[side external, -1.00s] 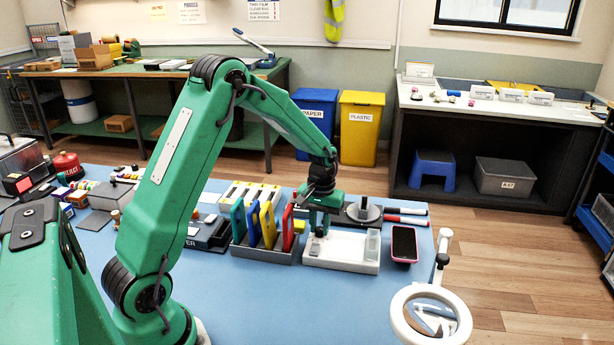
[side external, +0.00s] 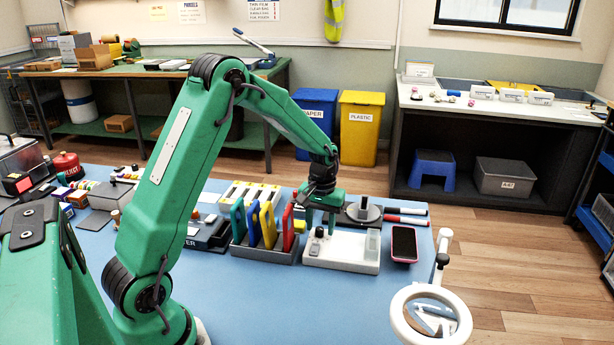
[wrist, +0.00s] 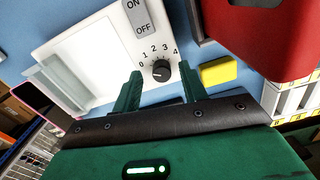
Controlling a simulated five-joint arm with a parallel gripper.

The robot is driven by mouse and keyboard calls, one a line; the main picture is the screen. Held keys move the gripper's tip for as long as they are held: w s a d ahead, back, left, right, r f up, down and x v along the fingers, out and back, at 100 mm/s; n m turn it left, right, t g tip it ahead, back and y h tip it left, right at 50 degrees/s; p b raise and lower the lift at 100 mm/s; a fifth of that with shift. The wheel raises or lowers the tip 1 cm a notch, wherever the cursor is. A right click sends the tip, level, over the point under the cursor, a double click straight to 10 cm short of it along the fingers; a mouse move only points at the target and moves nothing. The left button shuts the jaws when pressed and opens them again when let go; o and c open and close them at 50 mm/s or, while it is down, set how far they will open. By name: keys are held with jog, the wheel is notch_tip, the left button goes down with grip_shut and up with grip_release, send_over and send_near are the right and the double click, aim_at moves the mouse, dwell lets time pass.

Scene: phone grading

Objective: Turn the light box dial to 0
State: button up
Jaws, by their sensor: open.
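The light box (side external: 346,262) is a low white box on the blue mat, with a bright panel (wrist: 97,68). Its black dial (wrist: 160,71) shows in the wrist view, with the numbers 0 to 4 around it and an ON/OFF switch (wrist: 140,18) beyond. The dial's pointer is too small to read surely. My gripper (side external: 321,220) is over the left end of the box. In the wrist view my gripper (wrist: 160,70) is open, with one green finger on each side of the dial. I see no finger touching it.
A rack (side external: 264,253) of coloured upright pieces stands close on the left. A pink-edged phone (side external: 404,245) lies to the right, with a magnifier (side external: 401,318) in front of it. A yellow block (wrist: 217,71) lies near the dial end.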

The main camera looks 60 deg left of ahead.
aim_at(321, 231)
jog(key=shift+r, duration=3.6)
jog(key=s+d+r+m+t, duration=0.3)
jog(key=s+d+r, duration=0.55)
jog(key=r, duration=0.25)
jog(key=s+d+r+m+t, duration=0.1)
jog(key=s+d+m, duration=0.1)
jog(key=s, duration=0.4)
jog(key=s+d+r+m+t, duration=0.1)
jog(key=s+d+m, duration=0.1)
jog(key=s, duration=0.5)
jog(key=shift+s+d+t, duration=0.2)
jog(key=shift+d+t, duration=0.15)
jog(key=shift+t, duration=0.05)
